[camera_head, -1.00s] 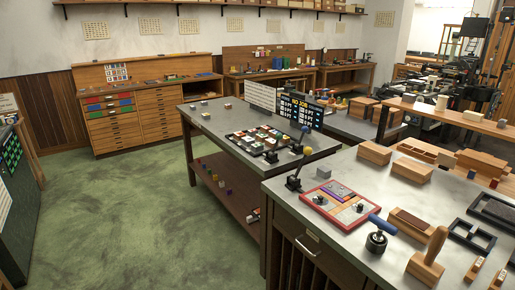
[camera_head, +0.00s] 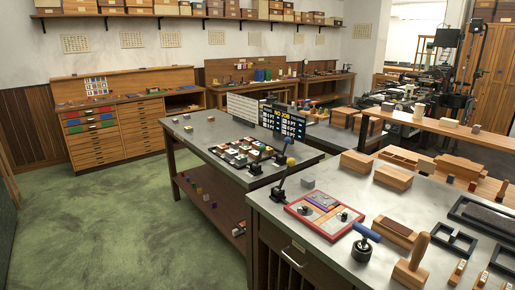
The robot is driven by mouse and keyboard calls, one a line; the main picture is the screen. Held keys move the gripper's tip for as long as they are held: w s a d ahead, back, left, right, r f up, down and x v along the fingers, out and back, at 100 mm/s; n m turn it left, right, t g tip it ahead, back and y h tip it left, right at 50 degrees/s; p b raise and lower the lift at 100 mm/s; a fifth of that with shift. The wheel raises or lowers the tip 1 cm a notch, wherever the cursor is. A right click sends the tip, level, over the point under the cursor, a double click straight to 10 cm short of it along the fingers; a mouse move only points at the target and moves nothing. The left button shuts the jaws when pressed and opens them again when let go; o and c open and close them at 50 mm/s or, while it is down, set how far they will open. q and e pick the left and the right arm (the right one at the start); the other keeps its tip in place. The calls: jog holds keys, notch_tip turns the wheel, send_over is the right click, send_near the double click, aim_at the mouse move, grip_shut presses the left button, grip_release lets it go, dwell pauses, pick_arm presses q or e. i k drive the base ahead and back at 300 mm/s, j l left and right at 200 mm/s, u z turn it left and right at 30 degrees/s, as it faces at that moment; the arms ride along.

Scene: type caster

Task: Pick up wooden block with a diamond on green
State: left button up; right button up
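Neither of my grippers is in view. Several small coloured blocks (camera_head: 240,150) sit in and around a tray on the middle table (camera_head: 205,155). A few more small blocks (camera_head: 199,191) lie on that table's lower shelf. They are too small here to tell which one bears a diamond on green. I cannot make out that block for sure anywhere.
A near table (camera_head: 300,250) at the right holds a red-framed tray (camera_head: 297,207), wooden boxes (camera_head: 393,178), a blue-handled tool (camera_head: 366,234) and black frames. A drawer cabinet (camera_head: 115,130) stands at the back left. Green floor (camera_head: 110,225) at left is clear.

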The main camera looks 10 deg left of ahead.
aim_at(245, 149)
jog(key=i+j+z, duration=0.1)
jog(key=i+j, duration=0.15)
jog(key=j, duration=0.15)
jog(key=i+j, duration=0.25)
jog(key=j, duration=0.15)
jog(key=i+j+z, duration=0.15)
jog(key=j, duration=0.25)
jog(key=i+j, duration=0.3)
jog(key=i+j+z, duration=0.15)
jog(key=j, duration=0.4)
jog(key=i+j, duration=0.25)
jog(key=j, duration=0.2)
jog(key=i+j+z, duration=0.15)
jog(key=j, duration=0.3)
jog(key=i+j, duration=0.2)
jog(key=j, duration=0.25)
jog(key=z, duration=0.05)
